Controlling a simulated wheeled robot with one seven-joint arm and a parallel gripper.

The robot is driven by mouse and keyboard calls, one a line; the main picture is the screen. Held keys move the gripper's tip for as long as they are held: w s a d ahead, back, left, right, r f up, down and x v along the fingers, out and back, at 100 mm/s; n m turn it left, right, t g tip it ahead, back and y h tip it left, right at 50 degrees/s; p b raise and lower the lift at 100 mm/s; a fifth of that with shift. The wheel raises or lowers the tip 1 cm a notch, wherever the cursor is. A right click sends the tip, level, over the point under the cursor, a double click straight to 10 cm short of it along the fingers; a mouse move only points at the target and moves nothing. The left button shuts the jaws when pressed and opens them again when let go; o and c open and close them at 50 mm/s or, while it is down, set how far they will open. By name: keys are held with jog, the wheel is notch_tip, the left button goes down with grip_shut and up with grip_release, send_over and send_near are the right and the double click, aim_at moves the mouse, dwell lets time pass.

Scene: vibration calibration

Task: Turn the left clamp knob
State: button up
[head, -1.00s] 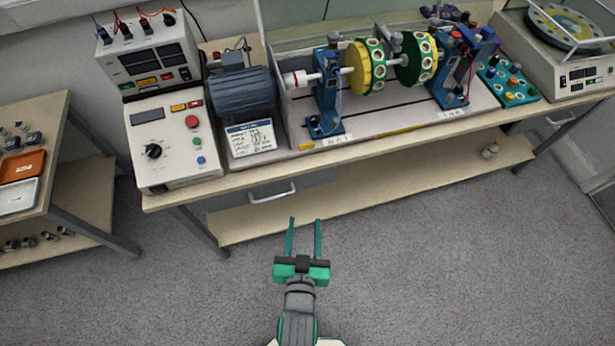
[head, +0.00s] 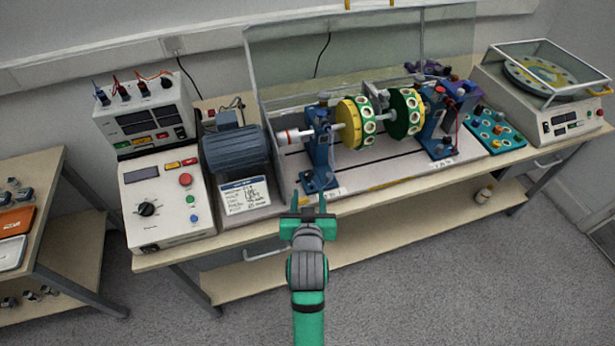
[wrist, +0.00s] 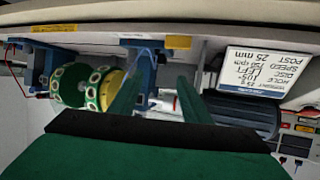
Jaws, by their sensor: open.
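The left blue bearing stand (head: 319,150) holds the left part of the shaft on the bench. A small dark knob (head: 323,97) shows at its top and another dark part shows at its foot; I cannot tell for sure which is the clamp knob. My gripper (head: 309,196) is open and empty, in front of the bench's front edge and just below the left stand in the picture. In the wrist view the scene is upside down, with the left stand (wrist: 141,66) beyond and between my spread fingers (wrist: 160,82).
The right blue stand (head: 436,125), green and yellow discs (head: 407,115) and motor (head: 237,150) share the bench. A control box (head: 165,200) stands left. A clear guard (head: 360,50) rises behind the rotor. A side table (head: 50,190) stands at far left; floor is free in front.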

aim_at(309, 175)
jog(key=x, duration=1.1)
